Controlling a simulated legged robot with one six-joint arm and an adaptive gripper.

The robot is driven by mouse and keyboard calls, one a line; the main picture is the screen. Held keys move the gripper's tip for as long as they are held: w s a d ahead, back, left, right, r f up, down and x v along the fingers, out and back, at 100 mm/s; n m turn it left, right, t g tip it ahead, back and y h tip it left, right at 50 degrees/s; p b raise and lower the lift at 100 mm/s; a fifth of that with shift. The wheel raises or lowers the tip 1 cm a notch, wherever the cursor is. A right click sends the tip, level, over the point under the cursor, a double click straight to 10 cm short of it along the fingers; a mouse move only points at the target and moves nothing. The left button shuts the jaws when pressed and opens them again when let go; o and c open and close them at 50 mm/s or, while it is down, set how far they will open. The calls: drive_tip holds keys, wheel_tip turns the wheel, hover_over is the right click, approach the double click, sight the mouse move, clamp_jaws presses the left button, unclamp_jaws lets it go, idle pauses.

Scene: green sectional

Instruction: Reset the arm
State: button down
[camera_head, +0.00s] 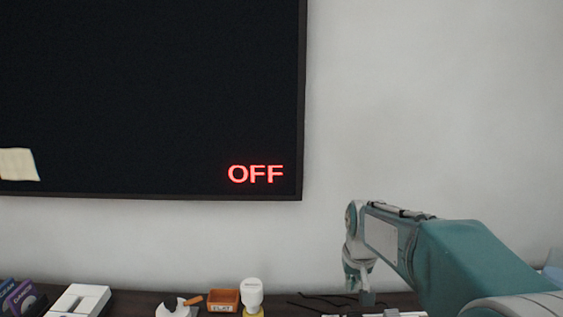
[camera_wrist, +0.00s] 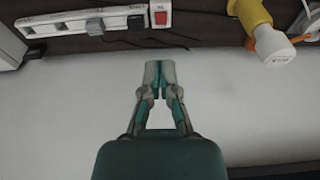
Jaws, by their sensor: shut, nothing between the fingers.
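My gripper (camera_wrist: 160,76) shows in the middle of the wrist view, its two fingers together and nothing between them. In the head view my teal arm reaches in from the lower right and bends down at its far end, above the dark shelf (camera_head: 140,303). In the wrist view the fingertips stand out against the pale surface, just short of a white power strip with a red switch (camera_wrist: 160,18). I cannot tell whether they touch anything.
A black wall screen (camera_head: 150,90) shows a red "OFF", with a pale note (camera_head: 18,164) at its left. On the shelf are a white box (camera_head: 80,300), an orange box (camera_head: 223,299) and a white bulb-shaped item (camera_head: 252,291). Dark cables (camera_head: 322,297) lie near my arm.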

drive_tip(key=s+r+t, duration=0.1)
drive_tip(key=s+r, duration=0.1)
drive_tip(key=s, duration=1)
drive_tip(key=s+r+t, duration=0.1)
drive_tip(key=s+t, duration=0.1)
drive_tip(key=s, duration=1)
drive_tip(key=shift+s+r, duration=0.2)
drive_tip(key=shift+r, duration=0.15)
